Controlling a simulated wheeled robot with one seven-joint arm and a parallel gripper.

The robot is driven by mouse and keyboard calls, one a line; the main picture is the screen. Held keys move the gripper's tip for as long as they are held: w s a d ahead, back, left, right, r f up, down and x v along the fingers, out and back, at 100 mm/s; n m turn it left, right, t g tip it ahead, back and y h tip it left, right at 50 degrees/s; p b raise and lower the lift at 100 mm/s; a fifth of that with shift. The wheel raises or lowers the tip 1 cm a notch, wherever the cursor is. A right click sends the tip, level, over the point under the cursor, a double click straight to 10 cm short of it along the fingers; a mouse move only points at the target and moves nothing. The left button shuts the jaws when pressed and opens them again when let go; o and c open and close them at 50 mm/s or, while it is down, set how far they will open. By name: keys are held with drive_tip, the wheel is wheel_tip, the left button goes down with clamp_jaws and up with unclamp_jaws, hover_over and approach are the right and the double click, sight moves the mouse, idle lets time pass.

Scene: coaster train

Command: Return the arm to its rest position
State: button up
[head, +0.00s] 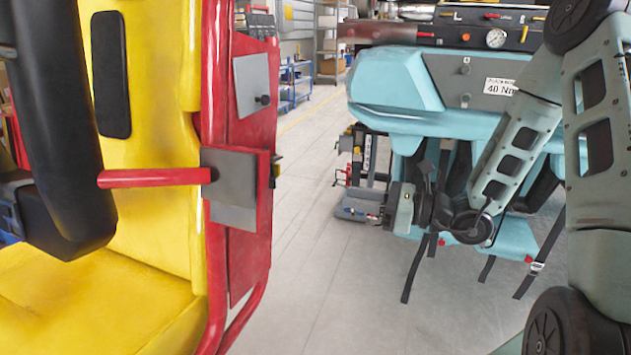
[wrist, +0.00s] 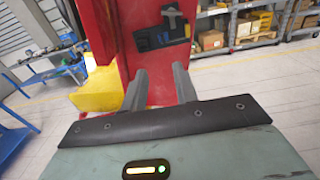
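In the wrist view my gripper (wrist: 159,84) has its two grey fingers apart, with nothing visible between them. Beyond the fingers is a red panel (wrist: 117,45) with a dark fitting (wrist: 160,38) on it. No contact between the fingers and the panel shows. In the head view my arm comes in from the right, bends down and reaches left in front of the light-blue train car (head: 400,78). My gripper's fingertips cannot be made out clearly there.
The yellow seat (head: 150,270) with a red frame (head: 262,200) and red bar (head: 150,178) stands close at left. Grey floor (head: 320,180) lies open between the cars. Black straps (head: 415,268) hang under the blue car. Shelves with boxes (wrist: 238,28) stand beyond.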

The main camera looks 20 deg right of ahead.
drive_tip(key=shift+a, duration=0.1)
drive_tip(key=s+a+n+g+y, duration=0.2)
drive_tip(key=s+a+n+g, duration=0.9)
drive_tip(key=a, duration=0.4)
drive_tip(key=s+a+n+g+h, duration=0.1)
drive_tip(key=s+a+n+h, duration=0.1)
drive_tip(key=s+n+h, duration=1.1)
drive_tip(key=n+h, duration=0.1)
drive_tip(key=n, duration=0.9)
drive_tip(key=shift+a+f+n+g, duration=0.25)
drive_tip(key=shift+a+n+g, duration=0.1)
drive_tip(key=shift+n+g, duration=0.05)
drive_tip(key=shift+a, duration=0.15)
